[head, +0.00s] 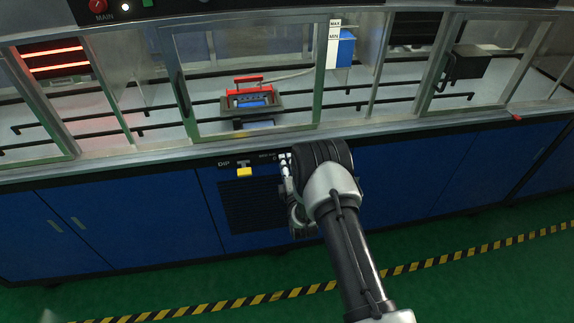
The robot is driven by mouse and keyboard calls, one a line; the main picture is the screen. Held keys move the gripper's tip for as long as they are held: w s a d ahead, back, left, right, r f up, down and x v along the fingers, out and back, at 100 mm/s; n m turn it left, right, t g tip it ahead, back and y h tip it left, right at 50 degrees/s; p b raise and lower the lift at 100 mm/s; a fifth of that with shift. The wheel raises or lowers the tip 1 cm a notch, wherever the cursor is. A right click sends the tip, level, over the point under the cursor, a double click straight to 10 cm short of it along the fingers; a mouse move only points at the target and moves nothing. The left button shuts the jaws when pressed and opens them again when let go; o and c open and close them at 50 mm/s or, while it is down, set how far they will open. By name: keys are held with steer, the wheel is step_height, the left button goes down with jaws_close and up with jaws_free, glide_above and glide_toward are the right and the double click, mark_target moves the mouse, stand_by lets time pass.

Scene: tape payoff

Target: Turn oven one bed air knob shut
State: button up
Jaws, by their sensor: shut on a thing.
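My gripper (284,163) is at the dark control strip on the front of the blue cabinet, just under the bench ledge. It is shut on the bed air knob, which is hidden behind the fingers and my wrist. The knob's turn angle does not show. A small, partly covered label sits just left of my gripper and is too small to read surely.
A yellow handle (244,171) beside the DIP label is close to the left of my gripper. A dark vent grille (250,205) lies below. Glass-fronted bays stand above, one with a red-handled frame (248,90). A striped floor line (250,299) crosses the green floor.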

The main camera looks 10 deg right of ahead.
steer(key=o, duration=1.1)
steer(key=shift+c, duration=0.2)
steer(key=s, duration=1.2)
